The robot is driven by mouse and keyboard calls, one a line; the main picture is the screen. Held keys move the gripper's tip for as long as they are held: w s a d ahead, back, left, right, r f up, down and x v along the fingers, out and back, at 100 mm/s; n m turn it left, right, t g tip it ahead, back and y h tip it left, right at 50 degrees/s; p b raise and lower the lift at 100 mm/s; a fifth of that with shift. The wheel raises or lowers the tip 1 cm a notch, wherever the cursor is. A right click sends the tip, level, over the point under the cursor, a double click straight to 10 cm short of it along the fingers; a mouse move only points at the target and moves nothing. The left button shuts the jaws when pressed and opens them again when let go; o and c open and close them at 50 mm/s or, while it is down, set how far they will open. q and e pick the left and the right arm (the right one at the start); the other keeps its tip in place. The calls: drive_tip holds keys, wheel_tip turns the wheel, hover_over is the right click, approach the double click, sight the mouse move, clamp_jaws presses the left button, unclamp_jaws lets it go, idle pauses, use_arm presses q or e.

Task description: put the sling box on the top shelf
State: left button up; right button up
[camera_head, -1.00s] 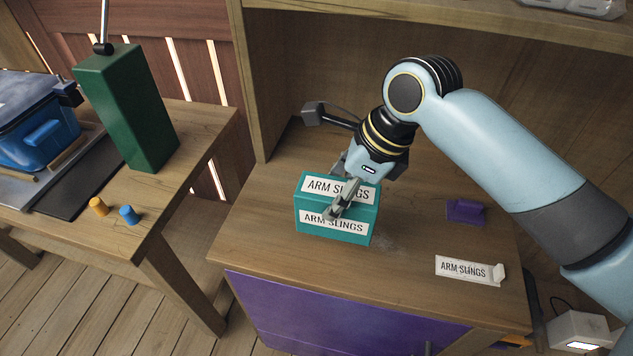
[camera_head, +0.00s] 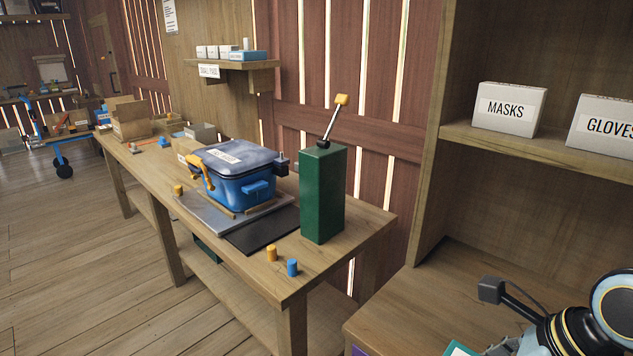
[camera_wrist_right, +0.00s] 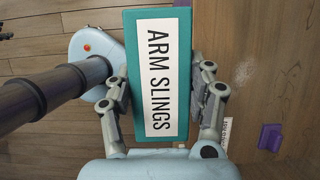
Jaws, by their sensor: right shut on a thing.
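The sling box (camera_wrist_right: 183,75) is teal with a white label reading ARM SLINGS. It fills the middle of the right wrist view. My right gripper (camera_wrist_right: 158,92) is shut on it, with one finger along each long side. In the head view only a teal corner of the box (camera_head: 458,349) shows at the bottom edge, beside part of my right wrist. The shelf (camera_head: 480,139) above the wooden counter is at the right of the head view. Whether another shelf lies above it is out of frame. My left gripper is not in view.
A white MASKS box (camera_head: 508,109) and a GLOVES box (camera_head: 603,125) stand on the shelf, with a gap between them. A bench at left holds a green block (camera_head: 322,195) with a lever and a blue lidded bin (camera_head: 238,172). A purple piece (camera_wrist_right: 270,137) lies on the counter.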

drive_tip(key=shift+s+a+f+b, duration=0.25)
drive_tip(key=shift+s+b, duration=0.05)
drive_tip(key=shift+s, duration=0.05)
drive_tip(key=shift+s+f+b, duration=0.15)
drive_tip(key=shift+f+b, duration=0.1)
drive_tip(key=shift+b, duration=0.1)
drive_tip(key=f+b, duration=0.2)
drive_tip(key=f, duration=0.1)
drive_tip(key=shift+w+d, duration=0.2)
drive_tip(key=shift+w, duration=0.2)
wheel_tip(320, 180, down, 13)
drive_tip(key=b, duration=1.2)
drive_tip(key=shift+s+r+b, duration=0.2)
drive_tip(key=shift+s+b, duration=0.1)
drive_tip(key=shift+b, duration=0.05)
drive_tip(key=shift+s, duration=0.1)
